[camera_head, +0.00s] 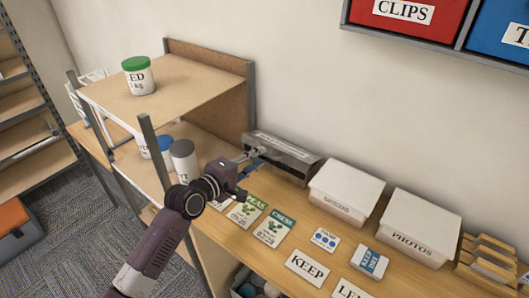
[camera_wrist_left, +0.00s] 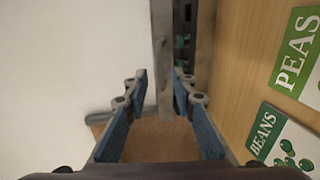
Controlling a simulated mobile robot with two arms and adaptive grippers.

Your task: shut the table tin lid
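The table tin (camera_head: 290,165) is a long grey metal box at the back of the wooden table, against the wall. A pale labelled strip shows along its top rear. In the left wrist view a narrow grey metal edge (camera_wrist_left: 163,60) stands ahead, beside a dark gap with green bits; it looks like the tin's raised lid beside its open inside. My left gripper (camera_head: 253,160) is at the tin's left end, partly covering it. In the wrist view its two blue-padded fingers (camera_wrist_left: 160,88) are apart, with the grey edge between or just beyond them. I cannot tell whether they touch.
Two white lidded boxes (camera_head: 347,185) (camera_head: 420,222) stand right of the tin. Seed packets (camera_head: 273,228) and KEEP card (camera_head: 307,268) lie in front. A wooden shelf unit (camera_head: 205,85) with a green-lidded jar (camera_head: 138,78) and other jars stands left, close to my arm.

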